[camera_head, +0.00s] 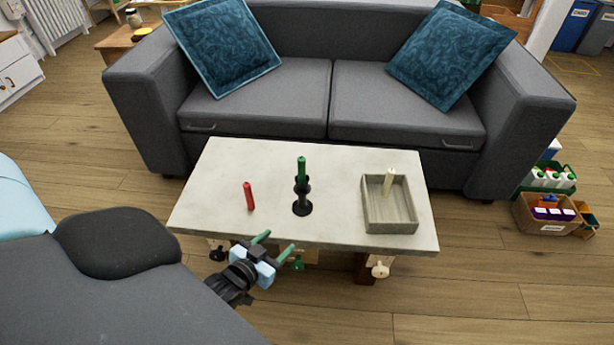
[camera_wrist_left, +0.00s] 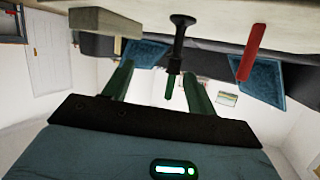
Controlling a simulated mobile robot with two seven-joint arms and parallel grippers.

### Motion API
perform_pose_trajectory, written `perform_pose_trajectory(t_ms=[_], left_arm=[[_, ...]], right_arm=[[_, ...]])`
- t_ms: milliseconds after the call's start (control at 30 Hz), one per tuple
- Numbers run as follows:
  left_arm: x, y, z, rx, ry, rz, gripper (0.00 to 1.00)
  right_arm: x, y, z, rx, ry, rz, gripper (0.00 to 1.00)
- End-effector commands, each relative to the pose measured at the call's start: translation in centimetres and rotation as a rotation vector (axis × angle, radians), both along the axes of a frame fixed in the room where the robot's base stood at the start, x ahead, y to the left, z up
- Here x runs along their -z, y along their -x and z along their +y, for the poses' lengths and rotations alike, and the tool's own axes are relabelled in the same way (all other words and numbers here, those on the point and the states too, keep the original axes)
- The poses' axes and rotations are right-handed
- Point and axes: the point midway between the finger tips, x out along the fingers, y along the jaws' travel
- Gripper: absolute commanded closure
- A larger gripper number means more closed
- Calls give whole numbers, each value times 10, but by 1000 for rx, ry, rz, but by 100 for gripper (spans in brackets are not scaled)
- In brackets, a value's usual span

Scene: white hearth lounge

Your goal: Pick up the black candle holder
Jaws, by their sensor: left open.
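The black candle holder (camera_head: 302,207) stands upright on the pale coffee table (camera_head: 330,160), near its middle, with a green candle (camera_head: 301,168) in its top. My left gripper (camera_head: 275,243) is open and empty at the table's front edge, in front of and left of the holder, apart from it. The left wrist view is upside down. There the holder (camera_wrist_left: 179,38) and green candle (camera_wrist_left: 169,86) appear between the open fingers (camera_wrist_left: 158,68), beyond their tips. My right gripper is not in view.
A red candle (camera_head: 248,196) stands left of the holder. A wooden tray (camera_head: 390,224) with a cream candle (camera_head: 388,182) is to its right. Several small knob-like things, one green (camera_head: 297,263), show below the table's front edge. A grey sofa (camera_head: 330,90) stands behind the table.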

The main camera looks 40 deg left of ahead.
Motion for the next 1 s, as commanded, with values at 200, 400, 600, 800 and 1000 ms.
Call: perform_pose_trajectory(t_ms=[200,400,600,800,1000], left_arm=[[16,-81,36,-73,3,-178,43],[13,-125,57,-115,9,-290,43],[8,-140,65,-131,12,-331,43],[5,-142,66,-132,12,-337,43],[5,-159,69,-132,11,-338,43]], right_arm=[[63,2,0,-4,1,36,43],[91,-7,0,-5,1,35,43],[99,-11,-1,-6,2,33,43],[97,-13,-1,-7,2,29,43],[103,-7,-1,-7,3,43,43]])
